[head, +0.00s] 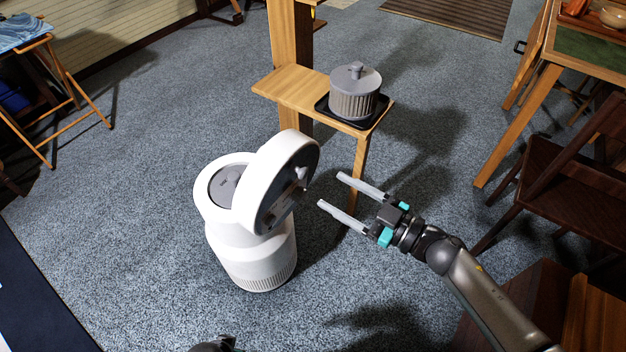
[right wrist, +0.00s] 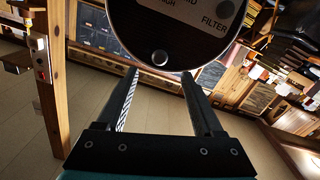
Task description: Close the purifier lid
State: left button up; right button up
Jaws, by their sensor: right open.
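The white purifier (head: 255,258) stands upright on the carpet near the middle of the head view. Its round lid (head: 284,178) is tilted up and open on the right side of the top, and the grey inside (head: 224,188) of the body shows. My right gripper (head: 329,190) is open and empty, just right of the lid, with its fingers pointing toward it and a gap between. In the right wrist view the lid's dark round face (right wrist: 185,25) with printed labels fills the top, beyond the open fingers. A dark part at the bottom edge of the head view is unclear.
A wooden stand (head: 285,88) behind the purifier carries a dark tray (head: 371,121) with a grey ribbed pot (head: 354,97). A dark wooden chair (head: 570,180) and a table (head: 550,65) stand at the right. Carpet left of the purifier is clear.

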aim_at(306, 175)
jog(key=b+x, duration=0.1)
jog(key=x, duration=0.4)
jog(key=shift+w+a+f, duration=0.1)
pick_arm(q)
jog(key=shift+w+d+r, duration=0.25)
jog(key=shift+r, duration=0.25)
jog(key=shift+w+d+r, duration=0.2)
jog(key=shift+w+r, duration=0.05)
jog(key=shift+r, duration=0.25)
jog(key=shift+w+d+r, duration=0.25)
jog(key=shift+r, duration=0.25)
pick_arm(e)
jog(key=shift+w+a, duration=0.4)
jog(key=shift+a, duration=0.15)
grip_shut()
